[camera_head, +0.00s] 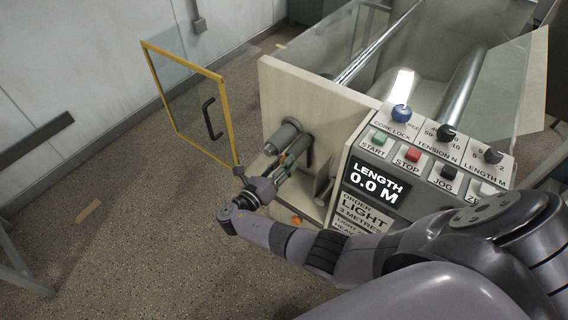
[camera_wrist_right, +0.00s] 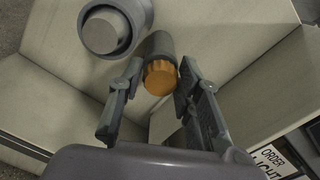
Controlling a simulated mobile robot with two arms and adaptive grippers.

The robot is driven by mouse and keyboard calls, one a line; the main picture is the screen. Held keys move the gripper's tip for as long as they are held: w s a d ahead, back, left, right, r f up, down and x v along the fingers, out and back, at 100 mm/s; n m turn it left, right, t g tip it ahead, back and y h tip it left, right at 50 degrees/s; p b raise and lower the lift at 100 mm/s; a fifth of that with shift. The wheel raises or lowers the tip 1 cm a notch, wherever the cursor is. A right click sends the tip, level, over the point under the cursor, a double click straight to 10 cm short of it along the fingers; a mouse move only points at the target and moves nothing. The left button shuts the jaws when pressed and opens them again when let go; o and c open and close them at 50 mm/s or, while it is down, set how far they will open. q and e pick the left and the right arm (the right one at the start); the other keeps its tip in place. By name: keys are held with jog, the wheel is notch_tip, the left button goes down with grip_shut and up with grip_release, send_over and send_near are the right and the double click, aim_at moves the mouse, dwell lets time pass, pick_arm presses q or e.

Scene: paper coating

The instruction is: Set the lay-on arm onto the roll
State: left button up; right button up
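The coating machine's side wall (camera_head: 312,100) carries a grey cylinder end (camera_head: 284,137), which also shows at the top of the right wrist view (camera_wrist_right: 106,30). Below it, the right wrist view shows a dark grey bar (camera_wrist_right: 160,45) ending in a ribbed orange knob (camera_wrist_right: 160,78). I cannot tell surely whether this is the lay-on arm's handle. My right gripper (camera_head: 284,168) is at the side wall; in the wrist view its fingers (camera_wrist_right: 160,88) stand open on either side of the knob, with no clear grip on it. My left gripper is out of view.
A control panel (camera_head: 425,158) with buttons and knobs stands right of the gripper; its display (camera_head: 375,184) reads 0.0 M. A yellow-framed clear door (camera_head: 222,95) stands open at the left. Shiny rollers (camera_head: 462,80) lie inside the machine. The floor at left is mostly clear.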

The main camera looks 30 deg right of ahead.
jog(key=o, duration=0.3)
jog(key=shift+v, duration=3.8)
